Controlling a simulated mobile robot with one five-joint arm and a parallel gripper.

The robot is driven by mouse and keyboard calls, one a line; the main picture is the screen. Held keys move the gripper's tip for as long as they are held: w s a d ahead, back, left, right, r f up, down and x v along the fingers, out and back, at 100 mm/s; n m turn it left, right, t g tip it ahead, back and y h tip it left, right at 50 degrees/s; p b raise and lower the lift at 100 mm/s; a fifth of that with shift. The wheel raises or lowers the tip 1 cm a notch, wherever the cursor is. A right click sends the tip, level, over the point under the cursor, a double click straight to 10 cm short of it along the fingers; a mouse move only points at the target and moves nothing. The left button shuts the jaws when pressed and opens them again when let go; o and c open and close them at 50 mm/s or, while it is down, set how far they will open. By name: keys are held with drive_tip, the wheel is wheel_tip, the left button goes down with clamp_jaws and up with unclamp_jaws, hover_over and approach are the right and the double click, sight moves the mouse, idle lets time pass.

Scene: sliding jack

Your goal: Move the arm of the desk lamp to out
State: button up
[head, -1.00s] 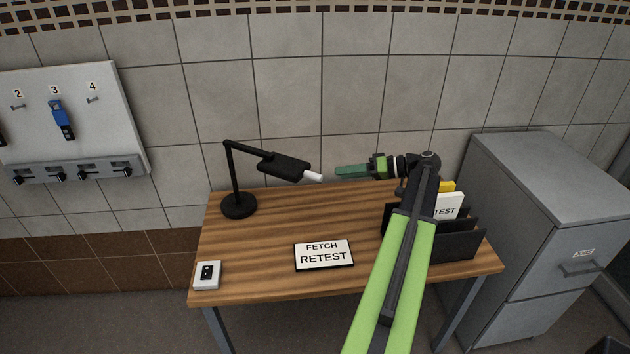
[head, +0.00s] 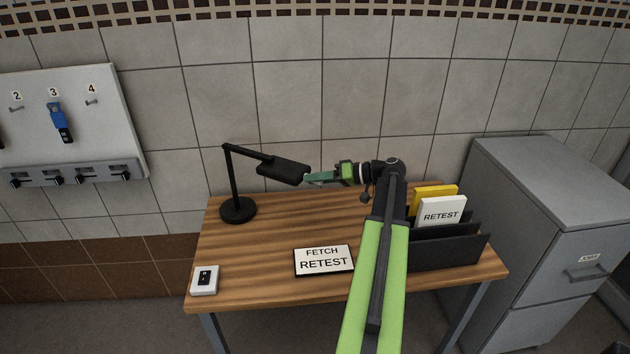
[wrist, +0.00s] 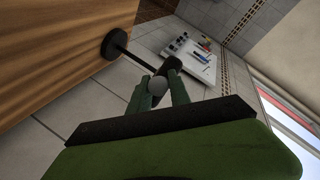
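The black desk lamp stands at the left of the desk, its round base (head: 238,210) on the wood. My gripper (head: 311,179) is at this handle, coming from the right. Its green fingers (wrist: 158,82) are apart, one on each side of the handle. Whether they touch it is hard to see.
A FETCH RETEST sign (head: 323,261) and a small switch box (head: 205,279) lie on the desk (head: 255,275). A black file rack (head: 455,250) with cards stands at the right. A grey cabinet (head: 550,190) is beside the desk. A tool board (head: 100,110) hangs at left.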

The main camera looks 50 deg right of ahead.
clamp_jaws()
idle(0.8)
